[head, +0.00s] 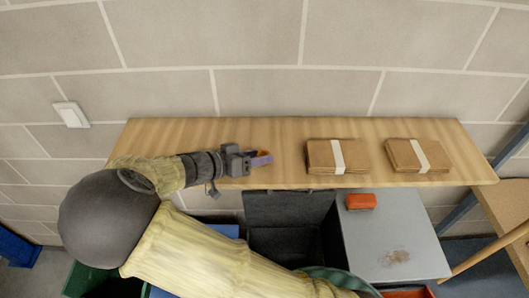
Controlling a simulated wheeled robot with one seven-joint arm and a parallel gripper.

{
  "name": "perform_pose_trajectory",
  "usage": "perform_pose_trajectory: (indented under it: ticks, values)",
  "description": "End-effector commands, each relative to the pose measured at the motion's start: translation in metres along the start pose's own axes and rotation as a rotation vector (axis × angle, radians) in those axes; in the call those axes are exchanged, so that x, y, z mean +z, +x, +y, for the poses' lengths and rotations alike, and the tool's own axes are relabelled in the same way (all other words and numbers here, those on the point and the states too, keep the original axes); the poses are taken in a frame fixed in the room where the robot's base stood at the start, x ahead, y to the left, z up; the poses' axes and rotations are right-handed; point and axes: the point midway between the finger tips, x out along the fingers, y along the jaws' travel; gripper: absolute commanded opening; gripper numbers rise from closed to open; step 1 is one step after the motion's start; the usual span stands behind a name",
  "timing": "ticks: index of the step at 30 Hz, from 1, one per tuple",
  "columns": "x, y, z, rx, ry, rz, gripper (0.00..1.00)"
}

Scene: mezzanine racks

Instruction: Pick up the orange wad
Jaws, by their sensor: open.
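My gripper is open and points to the right, low over the shelf. I cannot tell whether the fingers touch the orange piece or stand around it.
Two stacks of brown packets with white bands, one nearer (325,157) and one farther right (406,155), lie on the shelf. Below, an orange-red block (361,201) lies on a grey cabinet top (385,235), beside a dark open box (285,208). A tiled wall stands behind.

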Motion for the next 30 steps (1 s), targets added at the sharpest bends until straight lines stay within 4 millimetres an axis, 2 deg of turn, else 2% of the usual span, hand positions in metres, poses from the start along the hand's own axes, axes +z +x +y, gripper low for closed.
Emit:
perform_pose_trajectory:
  ticks: [15, 20, 30]
  values:
    - [0.0007, 0.0004, -0.0005, -0.001, 0.000, 0.000, 0.52]
    - [0.0006, 0.0004, -0.0005, -0.001, 0.000, 0.000, 0.20]
    - [-0.0009, -0.0004, 0.0001, -0.002, 0.001, 0.000, 0.18]
